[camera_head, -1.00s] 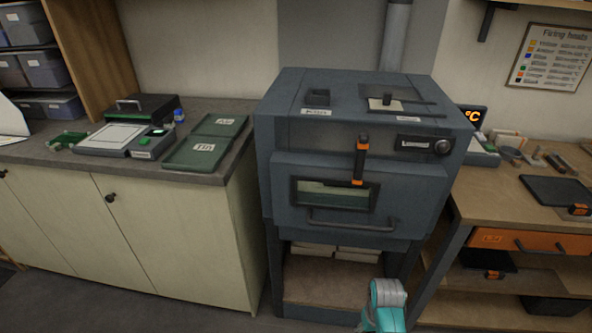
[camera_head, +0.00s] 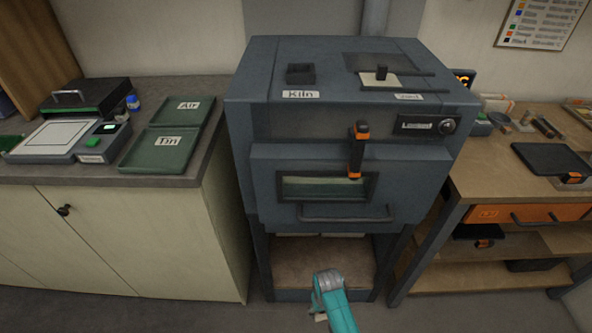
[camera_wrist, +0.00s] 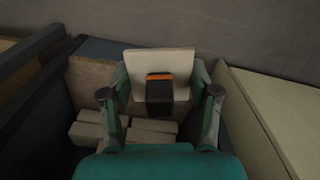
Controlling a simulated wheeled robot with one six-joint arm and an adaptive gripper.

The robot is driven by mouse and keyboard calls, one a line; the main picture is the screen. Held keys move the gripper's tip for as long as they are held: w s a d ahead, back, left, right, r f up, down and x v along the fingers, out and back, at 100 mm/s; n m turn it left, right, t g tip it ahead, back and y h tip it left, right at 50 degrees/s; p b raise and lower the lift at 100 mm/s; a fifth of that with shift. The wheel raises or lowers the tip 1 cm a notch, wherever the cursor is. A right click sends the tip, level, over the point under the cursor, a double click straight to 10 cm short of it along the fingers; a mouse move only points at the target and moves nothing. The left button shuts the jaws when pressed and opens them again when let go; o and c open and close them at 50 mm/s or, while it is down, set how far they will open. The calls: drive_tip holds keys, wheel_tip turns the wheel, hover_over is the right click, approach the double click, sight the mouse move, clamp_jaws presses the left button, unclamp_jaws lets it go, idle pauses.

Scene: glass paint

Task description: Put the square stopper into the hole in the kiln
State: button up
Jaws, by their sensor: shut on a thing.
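The kiln (camera_head: 350,150) is a dark blue-grey box in the middle of the head view. On its top left is a raised square dark collar (camera_head: 301,73), behind the Kiln label; its inside looks dark. In the wrist view my gripper (camera_wrist: 160,84) is shut on a cream square piece with a black grip and an orange band, apparently the square stopper (camera_wrist: 160,58). The piece is held low, in front of the kiln. In the head view my arm hides most of the gripper, and only a small cream edge shows.
A vent slide with a pale plate (camera_head: 380,80) and dark knob is on the kiln's top right. An orange-banded handle (camera_head: 357,150) sticks out from the front. A counter with green trays (camera_head: 158,150) stands left, a wooden bench (camera_head: 500,170) right. Cream bricks (camera_wrist: 145,137) lie below.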

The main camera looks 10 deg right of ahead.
drive_tip(key=shift+r, duration=1.85)
drive_tip(key=shift+f, duration=0.1)
drive_tip(key=f, duration=0.2)
drive_tip(key=w+f, duration=0.1)
drive_tip(key=shift+w+f, duration=0.2)
drive_tip(key=shift+f, duration=0.15)
drive_tip(key=shift+w+f, duration=0.2)
drive_tip(key=shift+f, duration=0.15)
drive_tip(key=shift+w+r, duration=0.1)
drive_tip(key=shift+r, duration=2.25)
